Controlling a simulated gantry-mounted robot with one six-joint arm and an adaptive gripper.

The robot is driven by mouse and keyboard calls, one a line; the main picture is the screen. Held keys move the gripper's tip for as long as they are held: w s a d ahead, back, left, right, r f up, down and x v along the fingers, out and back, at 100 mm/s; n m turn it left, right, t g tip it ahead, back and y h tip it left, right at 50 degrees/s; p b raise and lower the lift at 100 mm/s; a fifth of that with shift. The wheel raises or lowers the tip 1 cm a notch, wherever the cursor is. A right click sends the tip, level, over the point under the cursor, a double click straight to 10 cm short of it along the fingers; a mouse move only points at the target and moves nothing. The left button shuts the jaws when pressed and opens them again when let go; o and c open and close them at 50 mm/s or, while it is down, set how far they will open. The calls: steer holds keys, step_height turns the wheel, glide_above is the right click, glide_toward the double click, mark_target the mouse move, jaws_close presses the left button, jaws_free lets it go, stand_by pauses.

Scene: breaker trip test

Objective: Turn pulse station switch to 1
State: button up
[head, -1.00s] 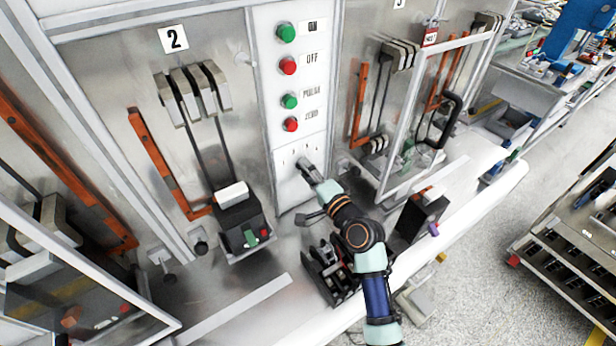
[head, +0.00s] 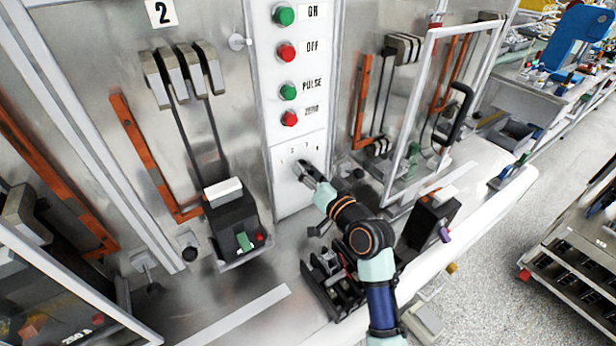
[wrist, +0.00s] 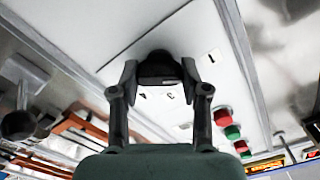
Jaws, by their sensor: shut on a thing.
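The pulse station switch is a black rotary knob (wrist: 160,68) on a white panel (head: 291,192), below a column of push buttons. Small position numbers are printed around it; a 1 (wrist: 210,57) shows at the right in the wrist view, with 3 and 4 below the knob. My gripper (wrist: 160,76) has one finger on each side of the knob and is shut on it. In the head view my gripper (head: 307,170) reaches the panel from the lower right and hides most of the knob. I cannot tell which number the knob points to.
Green and red buttons stand above the panel, including the PULSE button (head: 288,92). A breaker (head: 238,225) sits at bay 2 on the left. A clear-fronted door frame (head: 412,120) stands to the right. Another black device (head: 330,280) lies below my arm.

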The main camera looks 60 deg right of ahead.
steer(key=shift+n, duration=0.4)
steer(key=o, duration=1.1)
steer(key=shift+o, duration=0.2)
steer(key=v, duration=1.2)
